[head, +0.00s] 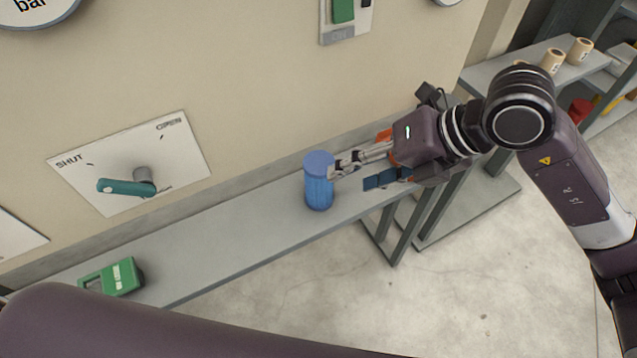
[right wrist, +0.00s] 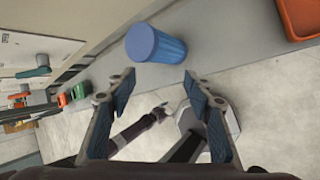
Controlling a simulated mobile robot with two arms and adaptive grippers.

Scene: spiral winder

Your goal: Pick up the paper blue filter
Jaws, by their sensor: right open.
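The blue paper filter (head: 319,188) is a ribbed blue cylinder with a smooth lighter blue cap. It stands upright on the grey shelf (head: 235,225) against the wall in the head view. My right gripper (head: 338,175) is at its right side in the head view. In the right wrist view, the filter (right wrist: 155,45) shows just beyond the two open fingertips, and the gap between the fingers (right wrist: 158,82) is empty. The head view does not show clearly whether a finger touches the filter.
A green box (head: 112,277) lies at the shelf's left end. An orange bin (right wrist: 300,18) is on the shelf, right of the filter in the right wrist view. A wall valve with a teal handle (head: 125,187) sticks out above the shelf. Several cardboard rolls (head: 553,61) stand on a back-right rack.

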